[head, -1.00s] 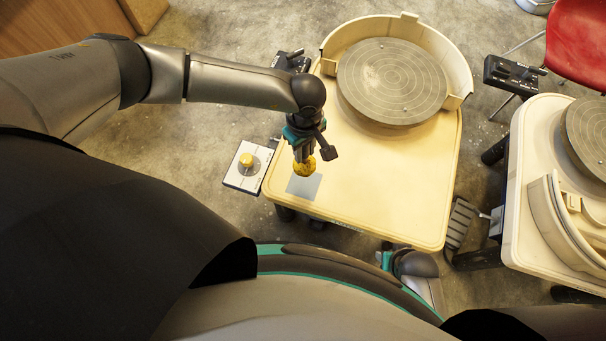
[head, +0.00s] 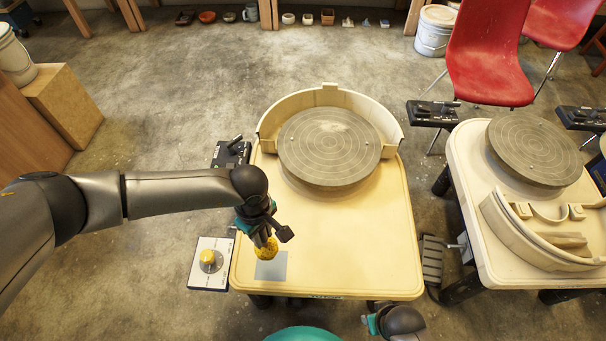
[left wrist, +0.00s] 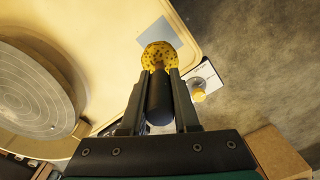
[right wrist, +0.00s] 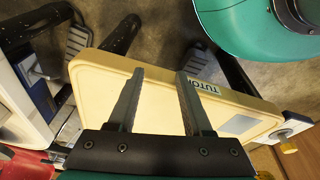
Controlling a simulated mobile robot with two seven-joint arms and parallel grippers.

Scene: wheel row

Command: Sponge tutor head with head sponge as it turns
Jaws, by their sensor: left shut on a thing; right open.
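The tutor head is a grey round wheel head (head: 329,147) with rings, at the back of the cream wheel table (head: 350,240) inside a cream splash pan (head: 268,126). Its edge shows in the left wrist view (left wrist: 30,95). My left gripper (head: 262,238) points down over the table's front left corner, shut on the head sponge, a yellow spotted sponge (left wrist: 158,55) with a dark handle between the fingers. The sponge (head: 266,249) is by a grey square patch (head: 271,267), apart from the wheel head. My right gripper (right wrist: 159,75) is open and empty near the table's front edge.
A control box with a yellow knob (head: 208,260) stands left of the table. A second wheel table (head: 490,250) with its own wheel head (head: 534,150) stands at right, with a pedal (head: 432,262) between. A red chair (head: 488,60) stands behind. The table's middle is clear.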

